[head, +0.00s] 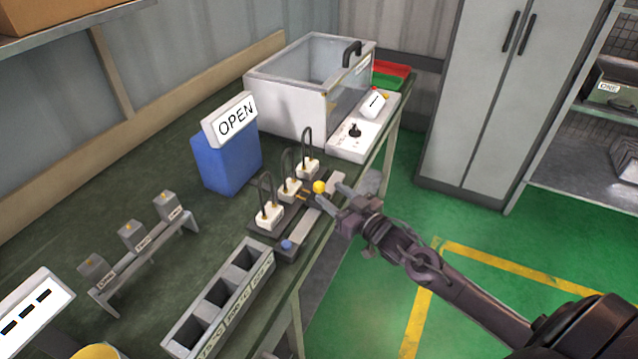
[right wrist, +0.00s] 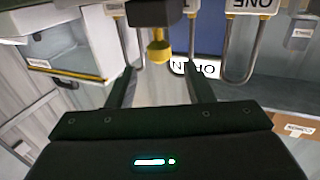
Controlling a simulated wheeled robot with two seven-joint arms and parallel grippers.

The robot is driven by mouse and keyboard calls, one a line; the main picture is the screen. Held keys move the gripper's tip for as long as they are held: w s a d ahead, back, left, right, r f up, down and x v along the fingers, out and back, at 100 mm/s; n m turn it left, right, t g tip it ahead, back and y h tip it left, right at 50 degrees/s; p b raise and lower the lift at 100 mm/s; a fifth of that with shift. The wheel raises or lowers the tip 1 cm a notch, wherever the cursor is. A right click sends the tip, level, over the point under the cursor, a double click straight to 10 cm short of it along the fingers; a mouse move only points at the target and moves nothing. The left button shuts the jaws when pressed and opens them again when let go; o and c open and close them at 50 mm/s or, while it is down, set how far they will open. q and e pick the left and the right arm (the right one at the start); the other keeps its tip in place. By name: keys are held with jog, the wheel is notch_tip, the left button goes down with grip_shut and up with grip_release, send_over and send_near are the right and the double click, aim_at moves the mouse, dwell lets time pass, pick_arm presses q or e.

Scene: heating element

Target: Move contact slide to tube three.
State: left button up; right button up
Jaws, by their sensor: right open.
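The contact slide shows as a yellow knob (head: 319,187) on a pale rail along the bench edge, beside the middle and far heating tubes. Three dark looped tubes stand in white sockets: near (head: 269,213), middle (head: 290,188) and far (head: 308,167). In the right wrist view, which is upside down, the yellow knob (right wrist: 158,46) on its black block lies between and beyond the finger tips. One socket there (right wrist: 250,5) reads ONE. My right gripper (head: 330,195) is open and empty, close to the knob on its aisle side. My left gripper is out of view.
A blue knob (head: 287,245) sits at the rail's near end. A blue box with an OPEN sign (head: 232,121) stands behind the tubes. A clear-sided tank (head: 290,85) and control box (head: 362,130) stand beyond. A slotted grey holder (head: 205,318) is nearer. The aisle floor is clear.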

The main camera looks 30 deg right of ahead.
aim_at(323, 187)
jog(key=x, duration=0.5)
jog(key=shift+w, duration=0.4)
grip_shut()
